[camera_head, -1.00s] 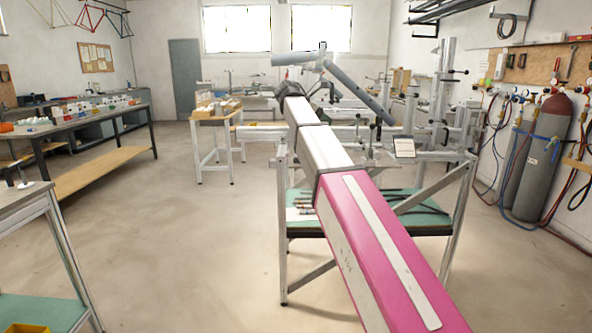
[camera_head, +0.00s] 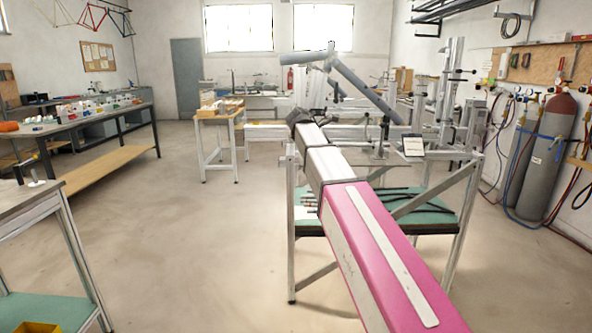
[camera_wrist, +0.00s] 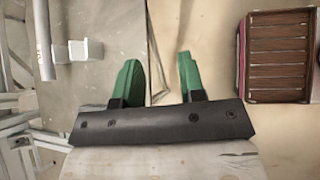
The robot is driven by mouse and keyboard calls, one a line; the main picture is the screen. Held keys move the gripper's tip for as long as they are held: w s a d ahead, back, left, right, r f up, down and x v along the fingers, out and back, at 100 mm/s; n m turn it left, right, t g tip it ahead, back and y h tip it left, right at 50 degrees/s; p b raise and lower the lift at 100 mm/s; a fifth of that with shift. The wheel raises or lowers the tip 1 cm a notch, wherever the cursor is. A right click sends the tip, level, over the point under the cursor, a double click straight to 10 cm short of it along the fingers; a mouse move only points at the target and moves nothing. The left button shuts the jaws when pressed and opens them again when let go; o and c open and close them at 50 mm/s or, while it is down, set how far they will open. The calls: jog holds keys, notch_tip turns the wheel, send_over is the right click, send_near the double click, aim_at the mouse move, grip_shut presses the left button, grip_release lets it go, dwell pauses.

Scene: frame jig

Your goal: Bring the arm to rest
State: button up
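My arm, a long pink and white link, crosses the head view from the lower right toward the frame jig (camera_head: 437,130). A frame made of grey tubes (camera_head: 358,82) stands on the jig behind the arm's far end.
The jig's stand has a green shelf (camera_head: 440,215). A wooden crate (camera_wrist: 280,50) lies at the right of the wrist view. Gas cylinders (camera_head: 545,155) stand at the right wall. A long bench (camera_head: 75,120) runs along the left. Open floor (camera_head: 200,240) lies between.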

jog(key=s+d+f+m+y, duration=0.1)
jog(key=s+d+f+m, duration=0.1)
jog(key=f, duration=0.6)
jog(key=s+d+f+m+y, duration=0.1)
jog(key=s+f+m, duration=0.15)
jog(key=f, duration=0.45)
jog(key=s+d+f+m+g+y, duration=0.1)
jog(key=s+f+m+y, duration=0.2)
jog(key=s+f+m, duration=0.4)
jog(key=s+d+f+m+g+y, duration=0.1)
jog(key=s+f+m+y, duration=0.3)
jog(key=s+f, duration=1.1)
notch_tip(320, 180, down, 6)
jog(key=d+m, duration=0.1)
jog(key=m, duration=0.1)
jog(key=shift+s+m, duration=0.2)
jog(key=shift+m, duration=0.15)
jog(key=shift+d, duration=0.15)
